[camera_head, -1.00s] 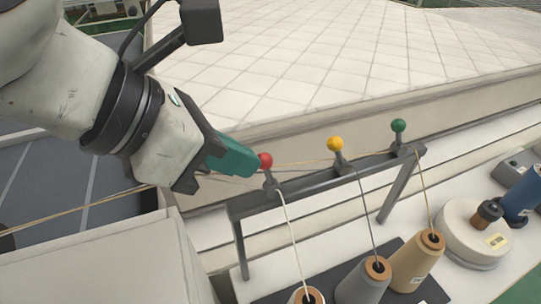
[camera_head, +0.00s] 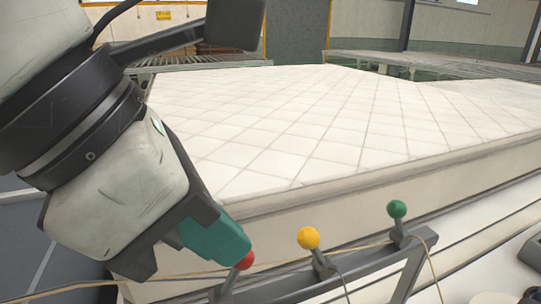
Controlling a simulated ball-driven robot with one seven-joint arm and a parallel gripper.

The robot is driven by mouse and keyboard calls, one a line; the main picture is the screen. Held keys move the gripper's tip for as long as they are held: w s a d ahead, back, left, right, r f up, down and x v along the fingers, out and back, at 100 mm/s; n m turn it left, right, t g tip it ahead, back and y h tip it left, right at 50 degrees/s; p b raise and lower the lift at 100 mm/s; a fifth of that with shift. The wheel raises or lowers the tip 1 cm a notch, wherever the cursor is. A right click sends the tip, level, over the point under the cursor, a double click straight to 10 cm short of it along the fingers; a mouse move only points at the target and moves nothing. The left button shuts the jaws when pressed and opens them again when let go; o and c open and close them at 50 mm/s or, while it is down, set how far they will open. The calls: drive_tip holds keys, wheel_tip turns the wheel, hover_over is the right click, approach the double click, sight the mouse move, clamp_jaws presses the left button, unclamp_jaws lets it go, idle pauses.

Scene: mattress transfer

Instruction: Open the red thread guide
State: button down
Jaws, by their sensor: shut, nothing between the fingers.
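The red thread guide (camera_head: 243,261) is a red ball on a short dark lever at the left end of a grey bar (camera_head: 364,261). My gripper (camera_head: 238,253), with teal fingers, is at the red ball and covers its upper left part. The fingers are shut with nothing between them. They look to be touching the ball or just in front of it; I cannot tell which. The lever's foot is near the lower edge of the picture. A pale thread (camera_head: 165,278) runs past the guide from the left.
A yellow-ball guide (camera_head: 309,238) and a green-ball guide (camera_head: 397,209) stand to the right on the same bar. A large quilted white mattress (camera_head: 330,125) lies behind the bar.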

idle(0.5)
drive_tip(key=v, duration=1)
drive_tip(key=shift+a+r+p, duration=0.15)
drive_tip(key=shift+r+p, duration=0.15)
drive_tip(key=shift+p, duration=0.05)
drive_tip(key=shift+s, duration=0.15)
